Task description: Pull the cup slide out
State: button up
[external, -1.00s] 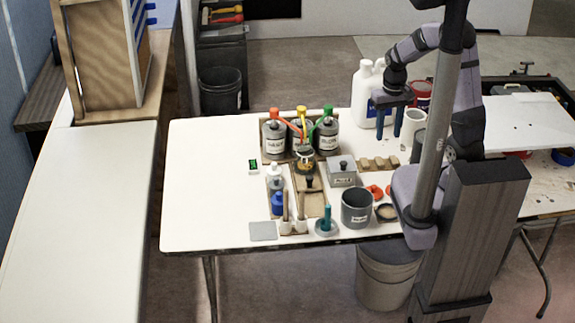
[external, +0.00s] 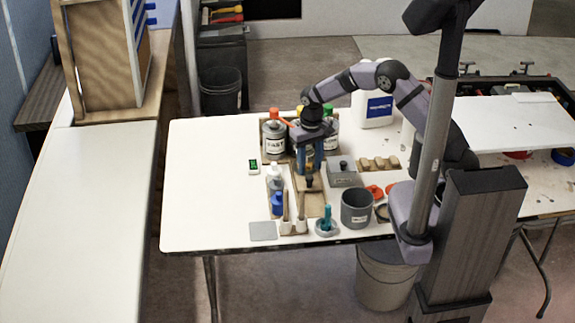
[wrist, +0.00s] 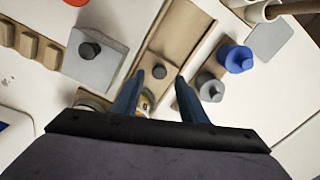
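The cup slide is a wooden channel (external: 312,207) with a small dark knob (external: 309,183) on it. A small cup (wrist: 147,100) sits behind the knob, partly hidden by my left finger and the gripper body. My gripper (external: 309,168) points down over the slide's far part, its two blue fingers apart.
Labelled cans (external: 273,138) with coloured tops stand behind the slide. The table's left side is clear.

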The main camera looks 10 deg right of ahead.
aim_at(310, 177)
jog(key=shift+f+p, duration=0.7)
jog(key=shift+f, duration=2.35)
